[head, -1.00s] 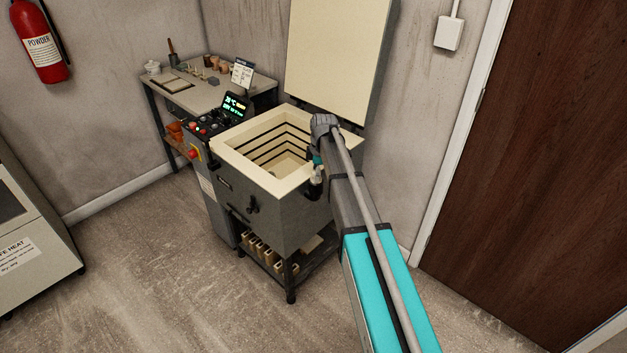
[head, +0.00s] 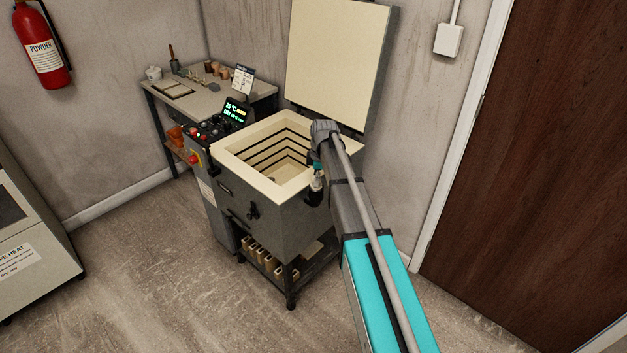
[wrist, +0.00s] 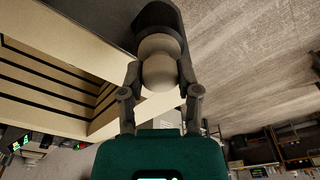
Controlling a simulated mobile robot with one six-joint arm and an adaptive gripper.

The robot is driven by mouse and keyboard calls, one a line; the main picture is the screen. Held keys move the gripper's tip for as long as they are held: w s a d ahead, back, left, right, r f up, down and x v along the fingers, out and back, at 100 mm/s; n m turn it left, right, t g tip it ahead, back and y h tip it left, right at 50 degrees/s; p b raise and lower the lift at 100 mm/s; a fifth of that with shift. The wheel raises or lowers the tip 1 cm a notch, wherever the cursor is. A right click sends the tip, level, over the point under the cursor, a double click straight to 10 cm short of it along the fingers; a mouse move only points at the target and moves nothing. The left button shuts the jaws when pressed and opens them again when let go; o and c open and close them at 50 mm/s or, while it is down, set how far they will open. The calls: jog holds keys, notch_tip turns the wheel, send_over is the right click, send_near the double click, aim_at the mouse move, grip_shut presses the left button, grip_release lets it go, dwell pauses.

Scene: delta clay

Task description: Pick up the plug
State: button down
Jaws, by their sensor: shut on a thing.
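The plug (wrist: 158,70) is a pale beige, rounded piece in the wrist view, with a second rounded beige part behind it. My gripper (wrist: 161,82) has one finger on each side of it and is shut on it. A dark grey rounded part (wrist: 160,20) lies directly behind the plug; I cannot tell whether they touch. In the head view my gripper (head: 316,182) is beside the right wall of the open kiln (head: 235,160), just below its rim. My arm hides part of that side.
The kiln lid (head: 335,60) stands raised at the back. A worktable (head: 205,97) with small items is at the back left. A shelf (head: 300,265) under the kiln holds several pale blocks. A brown door (head: 535,150) is on the right. Floor is clear in front.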

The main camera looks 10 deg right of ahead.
jog(key=shift+r+p, duration=1.25)
jog(key=shift+r, duration=0.15)
jog(key=s+r+p, duration=1)
jog(key=s, duration=0.4)
jog(key=shift+a, duration=0.2)
jog(key=shift+a, duration=0.1)
